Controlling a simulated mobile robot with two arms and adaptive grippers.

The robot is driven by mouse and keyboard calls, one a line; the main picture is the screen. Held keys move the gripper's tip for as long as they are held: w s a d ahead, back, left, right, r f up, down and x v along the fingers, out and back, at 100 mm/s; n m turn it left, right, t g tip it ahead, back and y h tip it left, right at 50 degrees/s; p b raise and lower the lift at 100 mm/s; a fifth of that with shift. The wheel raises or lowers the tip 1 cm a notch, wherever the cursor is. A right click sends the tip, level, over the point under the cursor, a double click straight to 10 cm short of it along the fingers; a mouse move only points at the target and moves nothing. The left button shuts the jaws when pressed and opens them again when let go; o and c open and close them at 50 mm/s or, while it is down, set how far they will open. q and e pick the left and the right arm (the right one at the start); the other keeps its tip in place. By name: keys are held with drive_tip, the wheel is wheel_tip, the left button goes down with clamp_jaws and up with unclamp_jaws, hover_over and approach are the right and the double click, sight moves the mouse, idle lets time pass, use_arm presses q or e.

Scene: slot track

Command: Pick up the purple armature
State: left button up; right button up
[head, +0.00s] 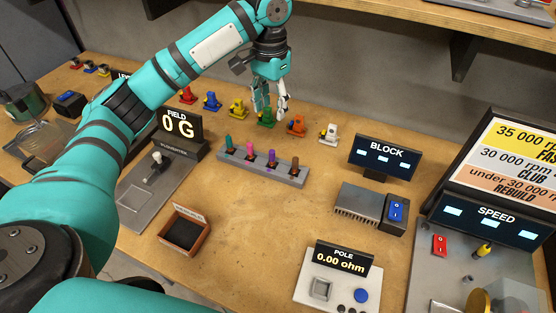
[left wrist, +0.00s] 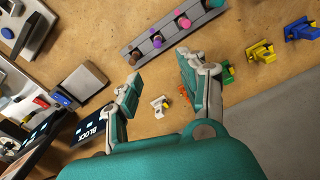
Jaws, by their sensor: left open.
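The purple armature (head: 272,159) stands upright in a grey slotted rack (head: 236,165), between a pink armature (head: 250,150) and a brown one (head: 294,164). A teal armature (head: 229,142) stands at the rack's left end. In the left wrist view the purple armature (left wrist: 156,40) shows just beyond the fingertips. My left gripper (head: 269,112) is open and empty, above the table behind the rack, apart from the purple armature. It also shows in the left wrist view (left wrist: 160,68) with its fingers spread. My right gripper is not in view.
Several small coloured motors, including a green one (head: 266,120), an orange one (head: 296,127) and a white one (head: 329,134), stand behind the rack. A BLOCK display (head: 383,157) is to the right and a small tray (head: 205,246) in front. The table between them is clear.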

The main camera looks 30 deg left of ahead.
sight(272, 151)
use_arm(q)
drive_tip(key=f, duration=0.7)
drive_tip(key=f+p, duration=0.1)
drive_tip(key=f, duration=0.3)
drive_tip(key=shift+s, duration=0.3)
wheel_tip(272, 151, down, 5)
drive_tip(key=shift+d+f+p, duration=0.1)
drive_tip(key=shift+p, duration=0.45)
clamp_jaws()
